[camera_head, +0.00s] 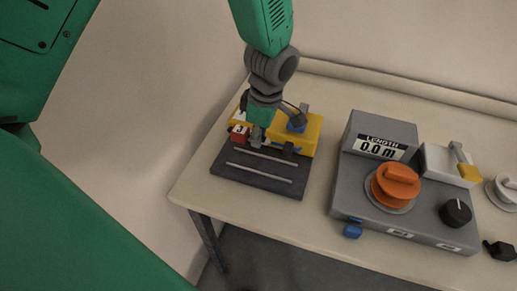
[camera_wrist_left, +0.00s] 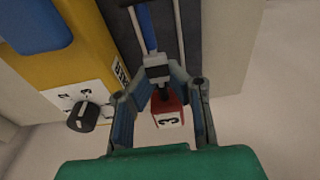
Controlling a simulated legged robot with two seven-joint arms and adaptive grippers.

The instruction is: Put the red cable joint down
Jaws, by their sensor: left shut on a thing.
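The red cable joint (camera_head: 239,134) is a small red block with a white face marked 3. In the left wrist view the red cable joint (camera_wrist_left: 168,108) sits between the fingers of my left gripper (camera_wrist_left: 160,76). In the head view my left gripper (camera_head: 257,140) points down over the dark slotted plate (camera_head: 244,181), at its rear left part. It is shut on the joint. Whether the joint touches the plate is hidden by the fingers. My right gripper is not in view.
A yellow unit (camera_head: 312,132) with a blue part stands behind the plate. A grey length-meter box (camera_head: 345,190) with an orange knob (camera_head: 397,184) stands to the right. The table's front left corner is bare.

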